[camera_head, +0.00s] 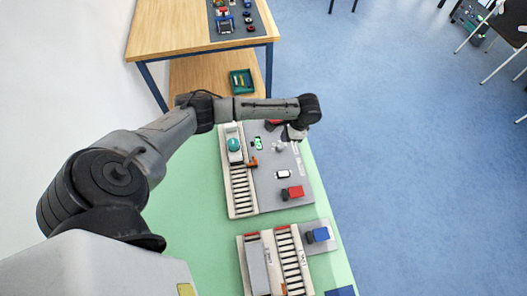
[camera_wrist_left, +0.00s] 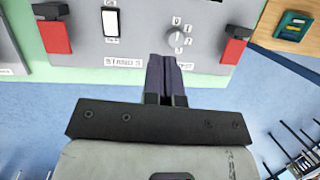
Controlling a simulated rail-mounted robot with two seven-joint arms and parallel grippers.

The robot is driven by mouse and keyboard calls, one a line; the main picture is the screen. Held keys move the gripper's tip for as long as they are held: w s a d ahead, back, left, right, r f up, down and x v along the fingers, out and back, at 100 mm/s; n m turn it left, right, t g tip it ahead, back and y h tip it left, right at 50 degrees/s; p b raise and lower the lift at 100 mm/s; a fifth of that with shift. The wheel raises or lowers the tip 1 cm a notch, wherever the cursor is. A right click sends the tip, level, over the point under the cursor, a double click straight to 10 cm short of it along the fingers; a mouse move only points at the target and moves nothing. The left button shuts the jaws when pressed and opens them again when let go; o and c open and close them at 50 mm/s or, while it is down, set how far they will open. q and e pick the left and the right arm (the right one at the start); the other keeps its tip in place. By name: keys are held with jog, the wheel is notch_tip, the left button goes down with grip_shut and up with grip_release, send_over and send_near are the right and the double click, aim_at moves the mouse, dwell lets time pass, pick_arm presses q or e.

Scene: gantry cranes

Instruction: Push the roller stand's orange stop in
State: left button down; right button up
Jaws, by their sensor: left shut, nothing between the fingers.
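The roller stand (camera_head: 240,190) is a pale roller track beside a grey panel (camera_head: 268,187) on the green table. Its small orange stop (camera_head: 253,162) sits at the track's right edge, below a green indicator (camera_head: 258,143). My left gripper (camera_head: 292,136) is over the panel's right part, to the right of and apart from the stop; its fingers are hard to make out there. In the left wrist view, its dark fingers (camera_wrist_left: 165,72) are shut and empty, close to a grey knob (camera_wrist_left: 179,37) on the panel. The orange stop is not in that view. My right gripper is not in view.
A teal rounded object (camera_head: 234,145) sits at the track's far end. The panel also bears a white switch (camera_head: 283,174) and a red block (camera_head: 293,191). A second roller unit (camera_head: 287,262) stands nearer. A wooden table (camera_head: 160,30) is behind; blue floor lies right.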

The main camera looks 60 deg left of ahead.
pick_arm(q)
jog(key=shift+s+d+g+h, duration=0.4)
jog(key=shift+s+d+g, duration=0.1)
jog(key=shift+s, duration=0.15)
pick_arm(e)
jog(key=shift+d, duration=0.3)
pick_arm(q)
jog(key=x, duration=1)
jog(key=shift+s+a+f+b, duration=0.1)
jog(key=shift+f+b, duration=0.05)
jog(key=shift+b, duration=0.2)
jog(key=shift+s+a+r+p, duration=0.1)
jog(key=shift+s+a+p, duration=0.1)
jog(key=shift+s, duration=0.4)
jog(key=shift+s+a+r+p, duration=0.15)
jog(key=shift+s+p, duration=0.05)
jog(key=shift+s, duration=0.35)
jog(key=shift+s+a, duration=0.15)
jog(key=shift+s, duration=0.55)
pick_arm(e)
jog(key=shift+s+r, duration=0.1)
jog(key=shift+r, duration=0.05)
